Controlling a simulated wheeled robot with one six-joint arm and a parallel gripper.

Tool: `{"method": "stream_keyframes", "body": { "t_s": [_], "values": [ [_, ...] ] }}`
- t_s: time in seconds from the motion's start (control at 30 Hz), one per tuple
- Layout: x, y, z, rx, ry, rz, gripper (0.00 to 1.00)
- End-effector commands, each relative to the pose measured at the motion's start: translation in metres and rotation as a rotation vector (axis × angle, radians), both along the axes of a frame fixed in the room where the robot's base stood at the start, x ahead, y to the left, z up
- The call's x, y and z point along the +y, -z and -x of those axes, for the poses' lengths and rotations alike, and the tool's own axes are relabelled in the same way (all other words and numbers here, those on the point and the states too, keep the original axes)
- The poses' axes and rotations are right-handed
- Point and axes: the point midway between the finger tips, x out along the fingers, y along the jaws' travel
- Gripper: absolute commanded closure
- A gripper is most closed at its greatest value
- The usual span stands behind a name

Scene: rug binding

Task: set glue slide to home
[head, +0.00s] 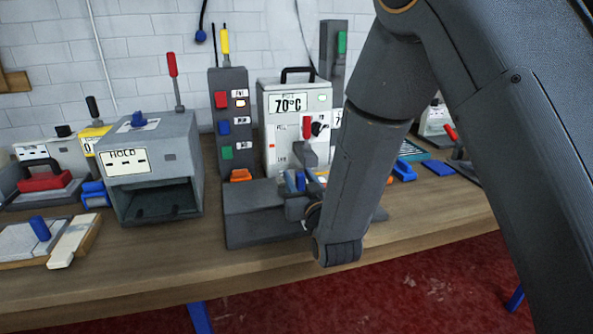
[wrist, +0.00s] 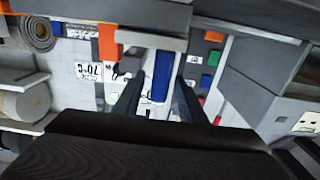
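The glue slide appears to be the low dark grey unit (head: 262,215) at the front of the bench; it has no readable label. An upright blue handle (wrist: 160,76) stands on it, and in the head view it is partly hidden by my arm. My gripper (wrist: 161,82) is open, with one dark finger on each side of the blue handle and a narrow gap showing on both sides. Orange stops (wrist: 107,42) (wrist: 214,36) show to the left and right of the handle in the wrist view. The handle stands between them, apart from both.
A heater box reading 70°C (head: 290,110) stands behind, beside a dark switch tower (head: 232,125) with red, blue and green buttons. A grey box marked HOLD (head: 150,170) stands to the left. My arm hides much of the right side.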

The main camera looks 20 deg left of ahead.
Motion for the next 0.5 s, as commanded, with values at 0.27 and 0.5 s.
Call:
{"method": "stream_keyframes", "body": {
  "t_s": [0.27, 0.5],
  "values": [
    [0.014, 0.000, -0.026, 0.001, 0.001, 0.001, 0.62],
    [0.016, 0.000, -0.029, 0.002, 0.001, 0.001, 0.62]
  ]
}}
